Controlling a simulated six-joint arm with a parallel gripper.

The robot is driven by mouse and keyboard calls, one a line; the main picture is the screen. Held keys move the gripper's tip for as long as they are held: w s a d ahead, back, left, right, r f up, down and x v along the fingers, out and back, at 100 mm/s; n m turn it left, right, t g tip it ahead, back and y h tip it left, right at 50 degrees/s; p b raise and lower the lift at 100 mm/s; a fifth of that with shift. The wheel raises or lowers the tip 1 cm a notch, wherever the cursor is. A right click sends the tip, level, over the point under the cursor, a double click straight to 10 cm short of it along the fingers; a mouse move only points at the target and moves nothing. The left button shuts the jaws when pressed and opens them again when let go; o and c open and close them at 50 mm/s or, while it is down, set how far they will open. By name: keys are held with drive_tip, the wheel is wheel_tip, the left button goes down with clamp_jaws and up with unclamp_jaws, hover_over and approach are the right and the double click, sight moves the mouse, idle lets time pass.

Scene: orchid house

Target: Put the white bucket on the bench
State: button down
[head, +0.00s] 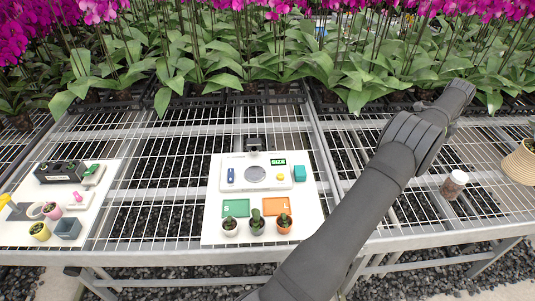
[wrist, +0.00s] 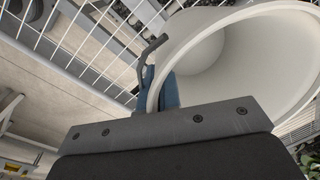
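The white bucket (wrist: 245,55) fills the upper right of the wrist view, with its open mouth and inside facing the camera. My gripper (wrist: 165,92) is at the near left part of its rim, where a blue finger pad lies against the bucket's wall. It looks shut on the rim; the other finger is mostly hidden. The bucket looks tilted in this view. The bench (head: 185,150) is a metal mesh top crossing the head view.
A white board (head: 212,180) with a scale, coloured cards and small potted cacti stands mid-bench. Another board (head: 103,190) with small pots and tools is at left. A jar (head: 454,185) and a woven basket (head: 522,160) stand at right. Orchids (head: 290,60) line the back.

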wheel_tip(320, 180, up, 2)
drive_tip(key=w+a+n, duration=0.3)
drive_tip(key=w+a, duration=0.5)
drive_tip(key=a, duration=0.3)
drive_tip(key=w+a+n, duration=0.2)
drive_tip(key=w+a, duration=0.5)
drive_tip(key=a, duration=0.5)
drive_tip(key=w+a+n+y, duration=0.1)
drive_tip(key=w+a+n, duration=0.2)
drive_tip(key=a, duration=1)
drive_tip(key=w+a+n, duration=0.2)
drive_tip(key=a, duration=1.2)
drive_tip(key=s+a+n, duration=0.3)
drive_tip(key=s+a, duration=0.2)
drive_tip(key=a, duration=0.8)
drive_tip(key=s+a+n, duration=0.3)
drive_tip(key=s+a, duration=0.1)
drive_tip(key=a, duration=0.9)
drive_tip(key=s+a+n, duration=0.3)
drive_tip(key=s+a, duration=0.2)
drive_tip(key=a, duration=0.9)
drive_tip(key=shift+y, duration=0.3)
drive_tip(key=a+f, duration=0.3)
drive_tip(key=f, duration=0.1)
drive_tip(key=a+f, duration=0.8)
drive_tip(key=shift+s+a+f, duration=0.2)
drive_tip(key=shift+s+f, duration=0.05)
drive_tip(key=shift+s, duration=0.1)
drive_tip(key=shift+f, duration=1.7)
